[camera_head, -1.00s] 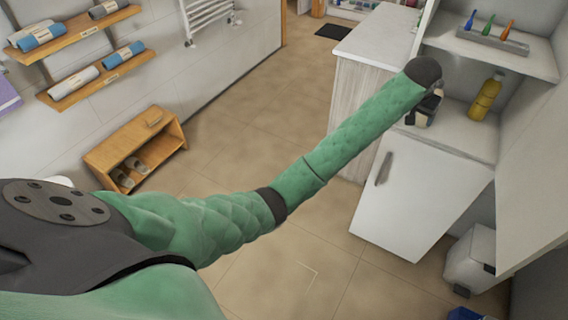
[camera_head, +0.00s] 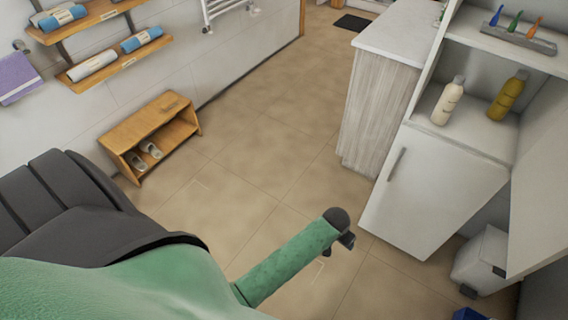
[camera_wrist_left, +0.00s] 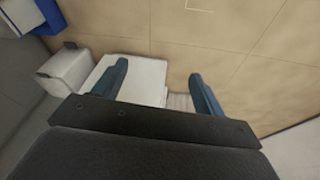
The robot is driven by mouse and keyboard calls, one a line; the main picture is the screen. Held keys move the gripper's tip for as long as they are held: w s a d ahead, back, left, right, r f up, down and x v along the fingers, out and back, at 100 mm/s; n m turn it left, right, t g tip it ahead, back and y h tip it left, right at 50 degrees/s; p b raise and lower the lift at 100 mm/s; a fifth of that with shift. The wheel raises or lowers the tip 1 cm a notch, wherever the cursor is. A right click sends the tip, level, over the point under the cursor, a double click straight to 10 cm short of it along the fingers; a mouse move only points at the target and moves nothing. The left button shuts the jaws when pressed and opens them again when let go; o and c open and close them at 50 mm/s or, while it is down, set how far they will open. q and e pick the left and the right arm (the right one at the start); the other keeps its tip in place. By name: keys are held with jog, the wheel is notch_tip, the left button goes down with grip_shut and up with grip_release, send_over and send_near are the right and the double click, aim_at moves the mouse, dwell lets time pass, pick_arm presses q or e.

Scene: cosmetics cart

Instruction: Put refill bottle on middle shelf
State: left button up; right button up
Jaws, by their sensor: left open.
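A cream bottle (camera_head: 448,101) with a grey cap stands upright on the middle shelf (camera_head: 478,137) of the white cabinet. A yellow bottle (camera_head: 507,97) stands upright to its right, with a gap between them. I cannot read which is labelled as refill. My left gripper (camera_head: 346,242) is low over the floor, in front of the cabinet and well away from both bottles. In the left wrist view, its two blue fingers (camera_wrist_left: 158,85) are apart with nothing between them. My right gripper is not in view.
A rack with coloured toothbrushes (camera_head: 516,36) is on the shelf above. The white lower door (camera_head: 432,195) is below the bottles. A white bin (camera_head: 483,262) stands at the right. A wooden shoe bench (camera_head: 150,140) is at the left; the floor between is clear.

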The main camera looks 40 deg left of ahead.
pick_arm(q)
jog(key=s+a+f, duration=0.2)
jog(key=s+f, duration=0.2)
jog(key=s, duration=0.5)
jog(key=s+a+f+g, duration=0.1)
jog(key=s+a+f, duration=0.1)
jog(key=s+f, duration=0.3)
jog(key=s+a+f, duration=0.2)
jog(key=s+f, duration=0.2)
jog(key=s, duration=0.9)
jog(key=shift+f+g+y, duration=0.3)
jog(key=shift+f+y, duration=0.1)
